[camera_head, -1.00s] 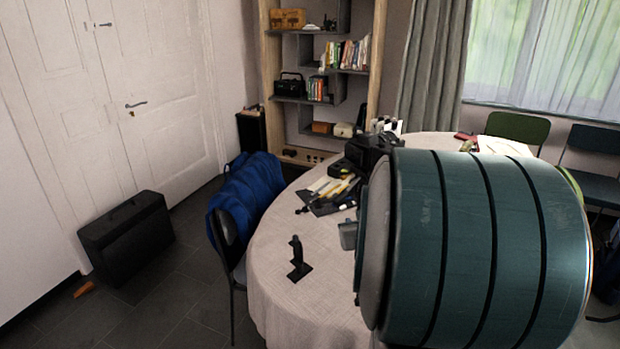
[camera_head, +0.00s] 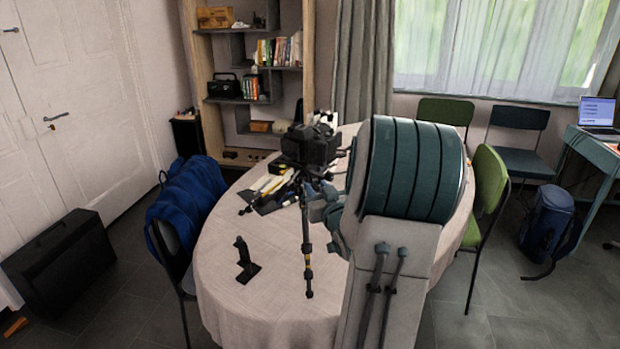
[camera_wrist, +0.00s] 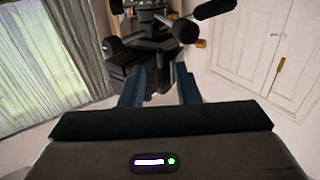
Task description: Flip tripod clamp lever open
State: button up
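A black tripod with a bulky dark head (camera_head: 310,148) stands at the table, its slim leg (camera_head: 307,262) reaching down in front of my arm. In the wrist view its black body (camera_wrist: 145,60) fills the upper middle, with dark handles and a small brass-coloured knob (camera_wrist: 201,43) at its right. I cannot make out the clamp lever for certain. My gripper (camera_head: 322,205) is close to the tripod, just right of its upper leg. In the wrist view its two blue fingers (camera_wrist: 159,86) are apart, with the dark tripod body showing between and beyond them. Contact cannot be told.
The oval table (camera_head: 222,215) has a light cloth. A small black stand (camera_head: 245,262) is at its front left, and tools (camera_head: 268,190) lie behind. A blue-draped chair (camera_head: 188,205) is on the left, a green chair (camera_head: 487,180) on the right.

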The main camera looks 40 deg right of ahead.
aim_at(311, 180)
jog(key=x, duration=0.5)
jog(key=shift+w+d, duration=0.1)
jog(key=shift+w, duration=0.3)
jog(key=shift+c, duration=0.3)
grip_shut()
